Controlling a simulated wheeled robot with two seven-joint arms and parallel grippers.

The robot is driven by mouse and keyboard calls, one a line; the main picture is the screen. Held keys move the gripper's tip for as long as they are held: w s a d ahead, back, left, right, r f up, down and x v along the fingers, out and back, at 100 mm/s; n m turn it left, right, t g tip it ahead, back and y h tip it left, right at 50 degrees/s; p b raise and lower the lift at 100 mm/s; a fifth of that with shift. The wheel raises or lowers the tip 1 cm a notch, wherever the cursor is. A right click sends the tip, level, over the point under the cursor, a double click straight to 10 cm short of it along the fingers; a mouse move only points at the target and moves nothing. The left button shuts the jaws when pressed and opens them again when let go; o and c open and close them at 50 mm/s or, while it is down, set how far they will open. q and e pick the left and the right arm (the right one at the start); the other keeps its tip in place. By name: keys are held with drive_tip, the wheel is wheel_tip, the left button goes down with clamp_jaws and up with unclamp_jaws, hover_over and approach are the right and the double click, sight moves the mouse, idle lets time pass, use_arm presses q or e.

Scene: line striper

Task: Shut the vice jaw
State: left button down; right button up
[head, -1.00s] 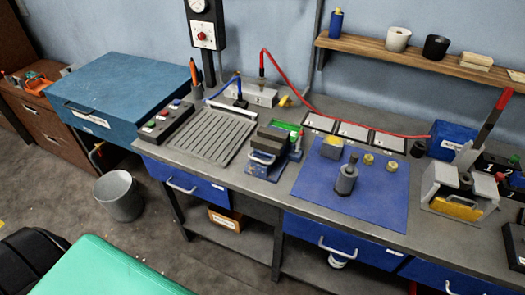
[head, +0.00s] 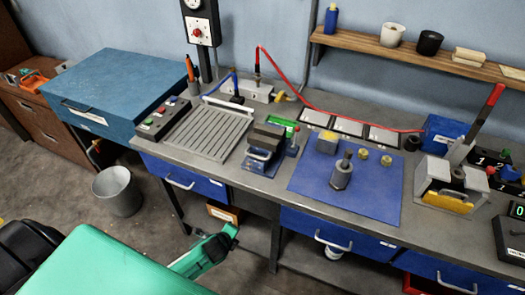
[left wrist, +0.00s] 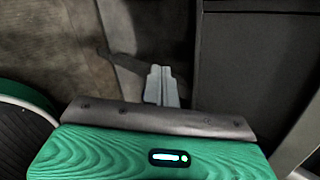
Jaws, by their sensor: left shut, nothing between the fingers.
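The vice (head: 262,148) stands near the front edge of the workbench in the head view, left of the blue mat. It has a blue base, dark grey jaws and a pale handle bar facing the front. I cannot tell at this size how wide the gap between its jaws is. My left gripper (head: 231,232) is low in front of the bench, below and apart from the vice. Its fingers also show in the left wrist view (left wrist: 161,86), shut and empty. The vice is not in the left wrist view. My right gripper is not in view.
A ribbed plate (head: 210,130) lies left of the vice, and a blue mat (head: 305,198) with a grey cylindrical part (head: 341,174) lies right of it. A small red-topped post stands close beside the vice. A lever press (head: 452,182) is farther right. A bin (head: 117,191) stands on the floor.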

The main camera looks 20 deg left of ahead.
use_arm(q)
drive_tip(key=w+r+m+t, duration=0.1)
drive_tip(key=w+r+m, duration=0.1)
drive_tip(key=r, duration=0.4)
drive_tip(key=w+d+r+m+t, duration=0.1)
drive_tip(key=w+r+m, duration=0.1)
drive_tip(key=r, duration=0.4)
drive_tip(key=w+d+r+m+t, duration=0.1)
drive_tip(key=w+r+m, duration=0.1)
drive_tip(key=r, duration=0.4)
drive_tip(key=shift+w+d+r+m+p, duration=0.1)
drive_tip(key=shift+w+d+m+p, duration=0.05)
drive_tip(key=shift+m+p, duration=0.3)
drive_tip(key=m+t+h, duration=0.1)
drive_tip(key=m+t, duration=0.2)
drive_tip(key=m, duration=0.5)
approach(266, 144)
drive_tip(key=s, duration=0.3)
drive_tip(key=shift+m, duration=0.25)
drive_tip(key=p+x, duration=0.3)
drive_tip(key=x, duration=0.4)
drive_tip(key=shift+w+d+f, duration=0.1)
drive_tip(key=shift+w+f, duration=0.2)
drive_tip(key=shift+w, duration=0.05)
drive_tip(key=shift+x, duration=1)
drive_tip(key=shift+f, duration=0.1)
drive_tip(key=shift+w, duration=1.3)
drive_tip(key=shift+r, duration=0.3)
